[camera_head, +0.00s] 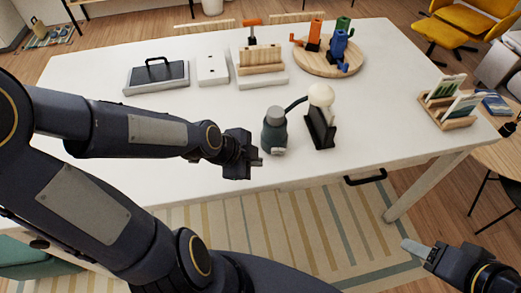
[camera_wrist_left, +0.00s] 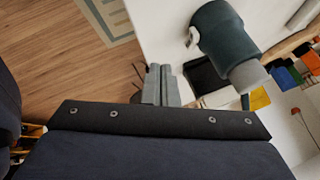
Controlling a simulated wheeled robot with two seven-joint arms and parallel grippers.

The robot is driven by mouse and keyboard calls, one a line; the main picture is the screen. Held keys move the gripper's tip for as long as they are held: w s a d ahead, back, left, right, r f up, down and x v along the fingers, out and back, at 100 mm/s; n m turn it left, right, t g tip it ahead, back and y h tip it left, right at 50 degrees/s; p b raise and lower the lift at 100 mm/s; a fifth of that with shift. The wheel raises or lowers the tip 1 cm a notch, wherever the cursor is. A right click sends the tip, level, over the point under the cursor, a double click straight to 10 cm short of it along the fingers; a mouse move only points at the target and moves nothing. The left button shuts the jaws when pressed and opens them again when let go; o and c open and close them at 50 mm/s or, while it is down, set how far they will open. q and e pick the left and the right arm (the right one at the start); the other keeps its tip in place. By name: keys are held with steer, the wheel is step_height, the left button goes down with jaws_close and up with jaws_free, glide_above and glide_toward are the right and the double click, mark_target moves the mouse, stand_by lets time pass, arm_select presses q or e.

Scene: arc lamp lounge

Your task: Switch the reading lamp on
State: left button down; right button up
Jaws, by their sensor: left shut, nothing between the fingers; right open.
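The reading lamp has a dark grey-green body (camera_head: 273,135) with a lighter grey cap, near the table's front edge. A dark curved neck runs from it to a pale round globe (camera_head: 321,95). I cannot tell whether the globe is lit. The body also shows in the left wrist view (camera_wrist_left: 226,38), with a small pale knob (camera_wrist_left: 193,37) on its side. My left gripper (camera_head: 258,161) is shut and empty, just left of the lamp body and apart from it. Its closed fingers show in the left wrist view (camera_wrist_left: 160,85). My right gripper (camera_head: 418,250) is open at the lower right, beyond the table's front edge.
A black stand (camera_head: 320,128) is below the globe. Behind are a dark tray (camera_head: 157,79), a white switch box (camera_head: 212,69), a wooden block rack (camera_head: 260,60) and a round wooden board (camera_head: 312,66) with coloured pieces. A card rack (camera_head: 445,116) stands at right. The front-right tabletop is clear.

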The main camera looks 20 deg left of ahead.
mark_target(278, 151)
arm_select(q)
steer(key=shift+a+r+m, duration=0.1)
steer(key=shift+r+m, duration=0.05)
steer(key=shift+m, duration=0.45)
arm_select(e)
steer(key=shift+s+a+r, duration=0.25)
steer(key=shift+s+r, duration=0.1)
steer(key=shift+r, duration=0.05)
steer(key=shift+f, duration=0.1)
arm_select(q)
steer(key=b+x, duration=1)
steer(key=b, duration=0.1)
steer(key=shift+f, duration=0.35)
steer(key=w, duration=0.3)
steer(key=shift+w+r, duration=0.2)
steer(key=shift+r, duration=0.2)
steer(key=shift+w+p, duration=0.3)
steer(key=shift+w, duration=0.1)
arm_select(e)
step_height(278, 151, down, 10)
steer(key=shift+f, duration=0.25)
